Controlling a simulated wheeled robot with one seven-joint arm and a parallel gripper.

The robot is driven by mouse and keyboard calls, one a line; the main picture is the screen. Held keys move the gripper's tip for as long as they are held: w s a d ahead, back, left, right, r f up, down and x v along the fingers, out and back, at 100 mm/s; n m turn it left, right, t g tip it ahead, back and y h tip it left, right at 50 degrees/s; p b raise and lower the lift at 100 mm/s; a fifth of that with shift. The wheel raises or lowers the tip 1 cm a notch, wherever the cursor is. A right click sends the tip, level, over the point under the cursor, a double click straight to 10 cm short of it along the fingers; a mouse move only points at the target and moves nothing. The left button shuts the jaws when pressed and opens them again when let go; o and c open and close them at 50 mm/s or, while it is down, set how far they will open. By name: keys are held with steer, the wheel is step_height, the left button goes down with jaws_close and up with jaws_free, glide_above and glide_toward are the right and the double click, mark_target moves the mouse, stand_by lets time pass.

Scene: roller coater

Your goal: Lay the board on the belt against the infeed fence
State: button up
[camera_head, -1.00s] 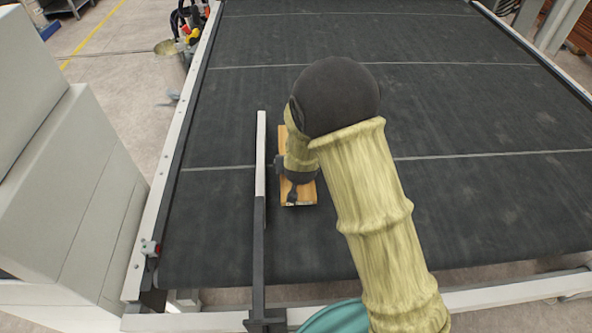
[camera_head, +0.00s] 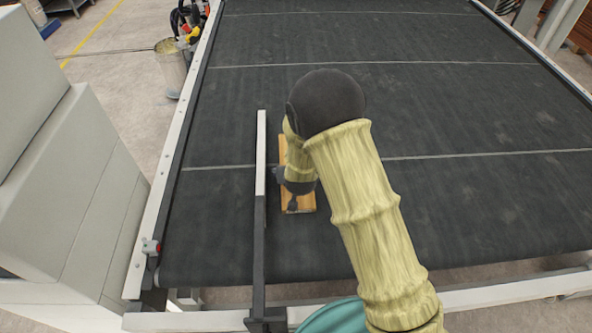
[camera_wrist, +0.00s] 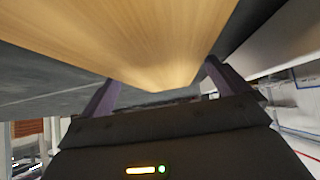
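The board (camera_head: 305,206) is a narrow light-brown wooden piece, lying lengthwise beside the infeed fence (camera_head: 261,162). In the head view a thin dark gap shows between fence and board. My gripper (camera_head: 292,200) is over the board, partly hidden by my arm. In the wrist view the board (camera_wrist: 150,35) fills the top, with a finger at each side edge, shut on it. Whether the board's underside touches the belt (camera_head: 420,110) is hidden.
A grey-white cabinet (camera_head: 60,190) stands at the left. The belt is bare to the right and beyond the board.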

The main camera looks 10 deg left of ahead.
steer(key=shift+r, duration=0.15)
steer(key=b+v, duration=0.1)
steer(key=v, duration=1.1)
stand_by(0.6)
steer(key=s+d+r+m+g, duration=0.1)
steer(key=s+d, duration=0.3)
steer(key=d, duration=0.4)
steer(key=s+d+r+m+g+h, duration=0.1)
steer(key=s+d+r+g, duration=0.1)
steer(key=d, duration=0.6)
steer(key=s+d+r+m+g+h, duration=0.1)
steer(key=s+d+r+g, duration=0.1)
steer(key=s+d, duration=0.5)
steer(key=shift+d+r+g, duration=0.25)
steer(key=shift+d+g, duration=0.25)
steer(key=shift+d, duration=0.35)
